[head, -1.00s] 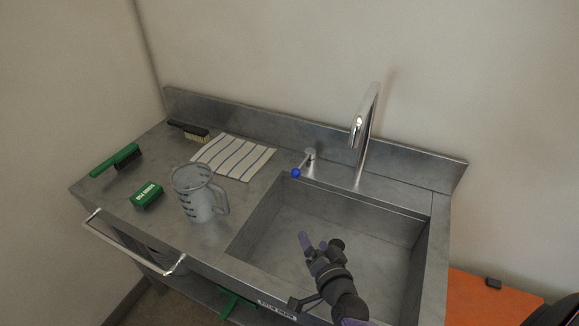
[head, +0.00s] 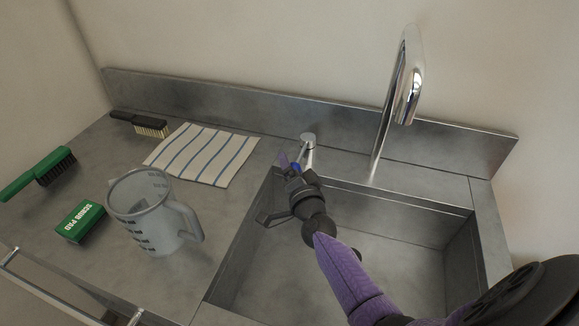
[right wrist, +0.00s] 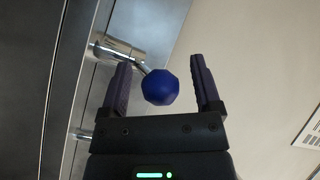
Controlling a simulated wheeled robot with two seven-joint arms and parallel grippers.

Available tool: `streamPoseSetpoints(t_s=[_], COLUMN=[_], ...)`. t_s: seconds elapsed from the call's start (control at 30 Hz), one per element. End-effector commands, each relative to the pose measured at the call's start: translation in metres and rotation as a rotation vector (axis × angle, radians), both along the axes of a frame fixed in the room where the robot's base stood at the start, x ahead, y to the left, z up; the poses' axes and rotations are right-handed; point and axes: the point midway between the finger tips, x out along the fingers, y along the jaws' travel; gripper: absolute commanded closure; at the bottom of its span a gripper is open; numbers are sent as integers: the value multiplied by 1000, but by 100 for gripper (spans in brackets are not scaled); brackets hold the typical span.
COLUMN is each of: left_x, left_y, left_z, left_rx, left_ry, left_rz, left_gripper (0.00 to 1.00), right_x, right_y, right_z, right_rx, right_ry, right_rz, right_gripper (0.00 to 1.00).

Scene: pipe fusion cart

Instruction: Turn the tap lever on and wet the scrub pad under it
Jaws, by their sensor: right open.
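The tap lever (head: 308,146) is a chrome stub with a blue ball knob, behind the sink's back left corner. My right gripper (head: 289,163) is open at the lever. In the right wrist view the blue knob (right wrist: 160,87) sits between the two spread fingers (right wrist: 163,88), with a gap on each side. The chrome faucet (head: 405,85) arches over the sink to the right; no water shows from it. The green scrub pad (head: 81,222), labelled "SCRUB PAD", lies on the counter at the left. My left gripper is not in view.
A clear measuring jug (head: 150,215) stands between the scrub pad and the sink (head: 400,265). A striped cloth (head: 203,155), a black brush (head: 140,123) and a green brush (head: 40,174) lie on the counter. A raised backsplash (head: 230,105) runs along the wall.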

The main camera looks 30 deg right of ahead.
Motion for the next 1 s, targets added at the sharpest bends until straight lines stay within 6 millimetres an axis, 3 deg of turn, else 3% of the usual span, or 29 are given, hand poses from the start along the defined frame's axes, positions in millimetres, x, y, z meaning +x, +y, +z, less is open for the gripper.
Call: streamPoseSetpoints(t_s=[0.13,0.4,0.8,1.0], left_x=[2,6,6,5], left_y=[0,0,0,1], left_z=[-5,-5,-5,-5], left_rx=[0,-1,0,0], left_ry=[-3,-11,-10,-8], left_rz=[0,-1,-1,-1], left_gripper=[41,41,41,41], right_x=[11,13,13,13], right_y=[-3,-4,-4,-4], right_z=[-1,0,0,0], right_rx=[-2,-1,-1,-1], right_ry=[0,1,1,1], right_rz=[-1,-1,-1,-1], right_gripper=[19,19,100,100])
